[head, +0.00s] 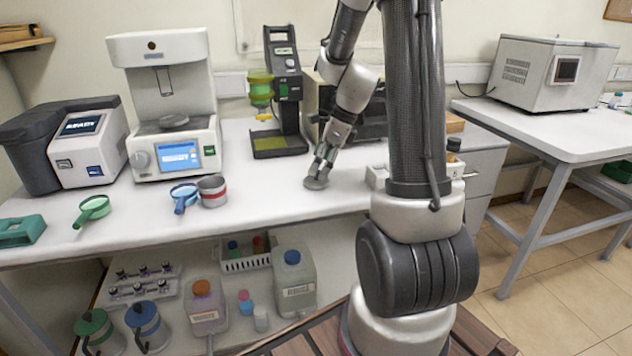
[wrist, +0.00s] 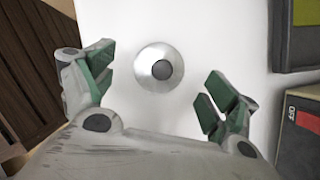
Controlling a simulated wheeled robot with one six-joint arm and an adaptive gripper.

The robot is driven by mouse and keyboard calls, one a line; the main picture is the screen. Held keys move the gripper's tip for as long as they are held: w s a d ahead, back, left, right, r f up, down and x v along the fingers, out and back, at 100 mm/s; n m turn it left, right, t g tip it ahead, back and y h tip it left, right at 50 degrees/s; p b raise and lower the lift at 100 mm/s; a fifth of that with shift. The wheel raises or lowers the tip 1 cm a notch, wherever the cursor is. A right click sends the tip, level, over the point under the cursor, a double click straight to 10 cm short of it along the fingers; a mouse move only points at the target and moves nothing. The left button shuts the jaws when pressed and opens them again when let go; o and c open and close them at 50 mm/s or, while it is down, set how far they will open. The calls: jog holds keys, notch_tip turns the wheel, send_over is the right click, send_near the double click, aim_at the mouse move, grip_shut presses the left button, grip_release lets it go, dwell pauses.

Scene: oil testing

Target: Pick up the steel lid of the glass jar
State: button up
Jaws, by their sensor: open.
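The steel lid (wrist: 145,67) is a round, shiny disc with a dark knob in its middle. It lies on the white table and also shows in the head view (head: 316,184), just below my gripper (head: 322,172). In the wrist view, my gripper (wrist: 158,88) is open and empty. Its two green-padded fingers stand to the left and right of the lid and do not touch it. The lid appears a little beyond the line of the fingertips. I cannot make out for sure which vessel is the glass jar.
A steel cup with a red band (head: 212,191) and blue (head: 184,196) and green (head: 92,209) handled items lie to the left. A dark instrument (head: 283,100) stands behind my gripper. The front table edge is close by.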

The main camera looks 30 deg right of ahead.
aim_at(316, 177)
jog(key=x, duration=0.3)
jog(key=shift+w+f, duration=0.2)
jog(key=shift+f, duration=0.1)
jog(key=c, duration=1.1)
